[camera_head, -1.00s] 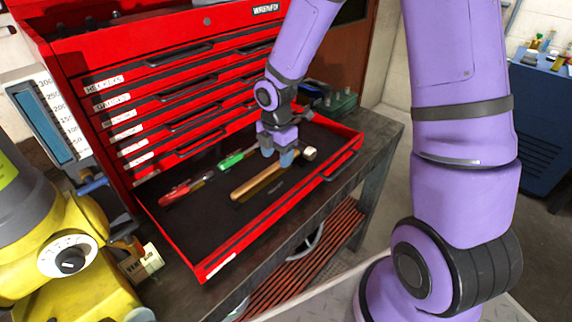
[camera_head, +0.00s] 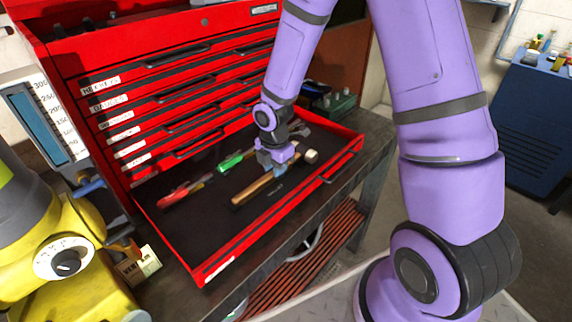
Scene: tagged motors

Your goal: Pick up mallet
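The mallet has a light wooden handle (camera_head: 252,190) and a pale head (camera_head: 311,156). It lies in the open bottom drawer (camera_head: 205,230) of the red tool chest, its handle pointing to the lower left. My gripper (camera_head: 276,172) is down at the mallet's handle, near the head end. The fingers overlap the handle in this view and hide part of it. I cannot tell whether the fingers are apart from the handle or closed on it.
A red-handled tool (camera_head: 180,192) and a green-handled tool (camera_head: 232,162) lie in the drawer left of and behind the mallet. The drawer's red front wall (camera_head: 290,211) runs along the near side. A yellow machine (camera_head: 60,240) stands at the left.

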